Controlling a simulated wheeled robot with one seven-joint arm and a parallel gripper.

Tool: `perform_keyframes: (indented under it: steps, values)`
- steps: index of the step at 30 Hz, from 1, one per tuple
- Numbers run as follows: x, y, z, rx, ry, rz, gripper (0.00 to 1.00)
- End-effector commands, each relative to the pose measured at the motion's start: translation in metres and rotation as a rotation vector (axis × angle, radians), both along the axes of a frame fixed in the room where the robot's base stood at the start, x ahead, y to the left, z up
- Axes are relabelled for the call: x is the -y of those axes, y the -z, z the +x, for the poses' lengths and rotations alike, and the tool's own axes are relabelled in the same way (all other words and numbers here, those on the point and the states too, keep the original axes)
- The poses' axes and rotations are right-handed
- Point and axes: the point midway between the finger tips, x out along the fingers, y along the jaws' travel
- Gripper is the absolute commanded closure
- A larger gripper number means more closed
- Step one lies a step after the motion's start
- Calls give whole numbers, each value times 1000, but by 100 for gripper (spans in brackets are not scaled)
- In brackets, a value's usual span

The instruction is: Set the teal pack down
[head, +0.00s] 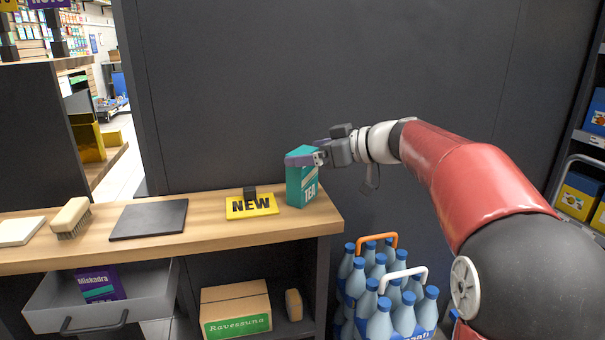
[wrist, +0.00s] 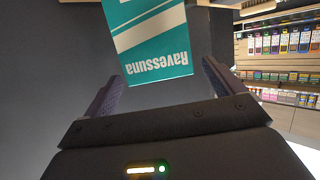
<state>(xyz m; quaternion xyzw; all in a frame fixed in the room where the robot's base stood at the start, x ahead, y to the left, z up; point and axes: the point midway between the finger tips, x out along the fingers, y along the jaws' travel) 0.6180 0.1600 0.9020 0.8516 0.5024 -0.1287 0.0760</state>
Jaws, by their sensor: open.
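The teal pack, lettered TEA (head: 302,184), stands upright at the right end of the wooden counter (head: 215,225). My gripper (head: 303,157) is at the upper part of the pack, reaching in from the right. In the wrist view the pack (wrist: 150,45) lies between and beyond the two open fingers (wrist: 162,88), with a gap visible on each side. The pack's base appears to rest on the counter.
A yellow NEW sign (head: 252,207) stands just left of the pack. A dark flat mat (head: 149,219) and a brush (head: 71,217) lie further left. Below are an open drawer (head: 140,297), a cardboard box (head: 236,298) and crates of blue-capped bottles (head: 403,315).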

Motion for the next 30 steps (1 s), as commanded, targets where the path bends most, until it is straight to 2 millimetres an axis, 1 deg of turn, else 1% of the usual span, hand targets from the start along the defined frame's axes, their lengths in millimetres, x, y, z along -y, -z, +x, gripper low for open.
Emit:
perform_keyframes:
  steps: [5, 6, 18, 21, 22, 23, 30]
  values:
    - [0, 0, 0, 0, 1, 0, 6]
    - [0, 0, 0, 0, 1, 0, 8]
    - [0, 0, 0, 0, 1, 0, 60]
    - [0, 0, 0, 0, 1, 0, 72]
    - [0, 0, 0, 1, 1, 1, 72]
    - [0, 0, 0, 1, 1, 1, 78]
    - [0, -3, 0, 2, 1, 0, 78]
